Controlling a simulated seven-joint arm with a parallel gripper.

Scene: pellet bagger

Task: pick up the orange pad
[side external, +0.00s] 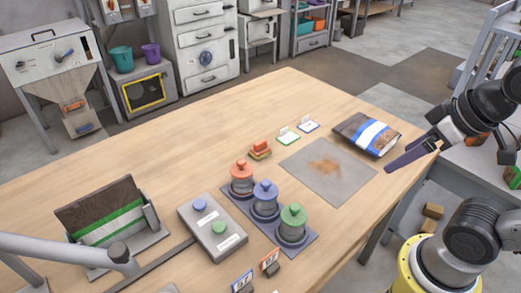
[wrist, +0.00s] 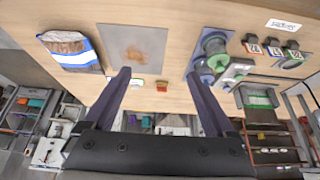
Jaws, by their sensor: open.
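The orange pad (side external: 260,147) is a small orange block with a greenish lower edge, lying on the wooden table left of the grey mat. In the wrist view the orange pad (wrist: 161,86) shows small, between my two fingers in the picture but well beyond them. My gripper (side external: 390,170) is near the table's right edge, far to the right of the pad, with the mat between them. In the wrist view my gripper (wrist: 157,74) has its two dark fingers wide apart, with nothing held.
The grey mat (side external: 308,182) carries brown crumbs. A blue-banded bag (side external: 366,134) lies near my gripper. Knobbed pots (side external: 265,200) in orange, blue and green stand close in front of the pad. Two small cards (side external: 288,136) stand behind it. Bare table lies to the pad's left.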

